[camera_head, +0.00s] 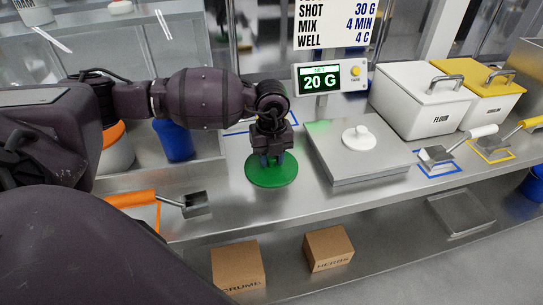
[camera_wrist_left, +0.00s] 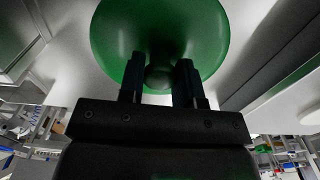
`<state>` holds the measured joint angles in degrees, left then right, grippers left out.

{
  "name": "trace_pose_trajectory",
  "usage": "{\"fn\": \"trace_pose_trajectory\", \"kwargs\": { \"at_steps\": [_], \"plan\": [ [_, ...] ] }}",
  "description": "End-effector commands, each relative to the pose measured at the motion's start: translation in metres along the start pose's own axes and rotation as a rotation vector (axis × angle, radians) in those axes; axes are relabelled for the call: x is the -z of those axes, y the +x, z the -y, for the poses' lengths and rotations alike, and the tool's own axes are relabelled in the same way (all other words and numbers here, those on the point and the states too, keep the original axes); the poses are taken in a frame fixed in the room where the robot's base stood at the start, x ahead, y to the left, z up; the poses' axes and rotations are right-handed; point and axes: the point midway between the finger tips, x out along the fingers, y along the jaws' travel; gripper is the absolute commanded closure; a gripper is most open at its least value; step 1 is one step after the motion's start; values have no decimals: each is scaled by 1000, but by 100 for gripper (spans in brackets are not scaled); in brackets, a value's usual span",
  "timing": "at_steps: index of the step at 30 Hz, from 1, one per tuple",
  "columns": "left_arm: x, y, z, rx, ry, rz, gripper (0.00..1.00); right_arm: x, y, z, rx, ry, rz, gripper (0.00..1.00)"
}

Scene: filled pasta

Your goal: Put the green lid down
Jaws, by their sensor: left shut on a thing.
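The green lid (camera_head: 272,174) is a round disc at the steel counter, left of the scale, in the head view. My left gripper (camera_head: 272,158) points down over its middle. In the left wrist view the lid (camera_wrist_left: 160,35) fills the upper middle, and the two dark fingers of my left gripper (camera_wrist_left: 158,80) are shut on its round knob (camera_wrist_left: 158,77). I cannot tell whether the lid touches the counter (camera_head: 222,205) or hangs just above it. My right gripper is not in view.
A steel scale (camera_head: 365,165) with a white knobbed piece (camera_head: 358,138) stands to the right. White (camera_head: 420,98) and yellow (camera_head: 485,90) bins, scoops, an orange-handled scoop (camera_head: 190,204) and a blue container (camera_head: 174,140) are around. Cardboard boxes (camera_head: 238,266) sit on the lower shelf.

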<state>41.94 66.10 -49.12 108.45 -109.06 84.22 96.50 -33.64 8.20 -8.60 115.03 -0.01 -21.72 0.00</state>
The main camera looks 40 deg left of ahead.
Motion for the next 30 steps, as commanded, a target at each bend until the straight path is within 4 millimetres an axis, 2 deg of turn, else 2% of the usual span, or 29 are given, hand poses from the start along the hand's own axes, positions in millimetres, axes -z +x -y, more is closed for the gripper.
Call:
{"fn": "trace_pose_trajectory", "kwargs": {
  "at_steps": [9, 10, 15, 23, 26, 30],
  "plan": [
    [0, 2, 0, 0, 0, 0, 91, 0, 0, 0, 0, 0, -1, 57],
    [0, 2, 0, 0, 0, 1, 66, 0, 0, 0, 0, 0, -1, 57],
    [0, 2, 0, 0, 0, 1, 43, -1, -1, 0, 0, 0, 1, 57],
    [0, 1, 0, 0, 0, 1, 43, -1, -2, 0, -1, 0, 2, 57],
    [0, -5, 0, 2, 0, 2, 43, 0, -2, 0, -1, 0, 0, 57],
    [-1, -24, 0, 2, 1, 4, 43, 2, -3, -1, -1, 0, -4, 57]
  ]
}}
